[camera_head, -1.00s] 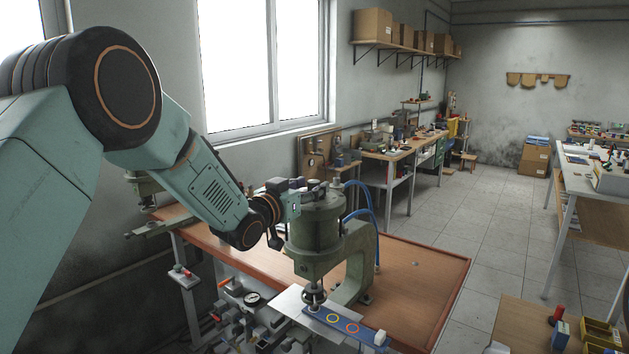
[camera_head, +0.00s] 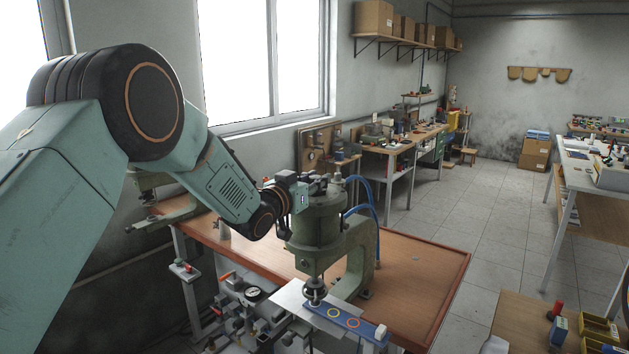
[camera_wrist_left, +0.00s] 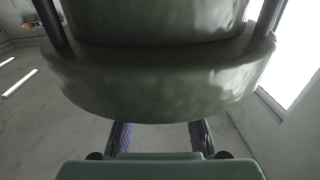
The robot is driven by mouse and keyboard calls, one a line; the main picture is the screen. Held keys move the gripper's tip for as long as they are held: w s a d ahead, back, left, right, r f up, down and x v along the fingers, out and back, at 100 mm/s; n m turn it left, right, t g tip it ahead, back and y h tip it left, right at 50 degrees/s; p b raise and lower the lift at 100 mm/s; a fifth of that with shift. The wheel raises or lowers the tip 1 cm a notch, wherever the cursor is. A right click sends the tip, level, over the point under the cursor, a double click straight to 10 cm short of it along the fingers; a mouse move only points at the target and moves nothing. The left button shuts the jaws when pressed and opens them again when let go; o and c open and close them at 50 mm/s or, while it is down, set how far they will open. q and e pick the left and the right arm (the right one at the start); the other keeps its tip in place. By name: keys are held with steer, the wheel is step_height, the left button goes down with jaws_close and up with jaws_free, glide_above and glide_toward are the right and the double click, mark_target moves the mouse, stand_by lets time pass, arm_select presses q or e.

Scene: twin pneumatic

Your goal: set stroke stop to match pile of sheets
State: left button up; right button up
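The green pneumatic press (camera_head: 318,232) stands on the orange-brown bench, with its cylinder upright over a C-shaped frame. A pale metal plate (camera_head: 288,297) lies under its ram (camera_head: 315,291). A blue strip with coloured rings (camera_head: 331,314) lies beside the ram on the right. I cannot clearly make out a pile of sheets or the stroke stop. My left gripper (camera_head: 322,186) is at the cylinder's top, its fingertips small and partly hidden. In the left wrist view, the green cylinder (camera_wrist_left: 155,80) fills the upper part; the fingers (camera_wrist_left: 159,135) are apart, tips hidden behind it. My right gripper is out of view.
Blue hoses (camera_head: 373,205) rise behind the press on the right. A gauge (camera_head: 254,294) and metal fittings crowd the area left of the plate. The bench top (camera_head: 420,275) right of the press is mostly clear. Another green machine (camera_head: 165,205) stands behind my left arm.

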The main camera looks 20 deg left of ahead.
arm_select(q)
jaws_close()
steer(key=n+y+b, duration=0.2)
steer(key=y+b, duration=0.1)
steer(key=shift+d+f+t, duration=0.1)
steer(key=shift+t, duration=0.2)
steer(key=shift+n+y+b, duration=0.45)
steer(key=shift+n+y, duration=0.05)
steer(key=shift+y, duration=0.3)
steer(key=shift+n+y, duration=0.7)
steer(key=shift+y, duration=0.2)
steer(key=y, duration=0.1)
steer(key=n+y, duration=0.1)
steer(key=shift+r+n+y, duration=0.25)
steer(key=shift+n+y, duration=0.05)
steer(key=shift+n+g+y+p, duration=0.8)
steer(key=shift+n+y+p, duration=0.25)
steer(key=shift+y, duration=0.45)
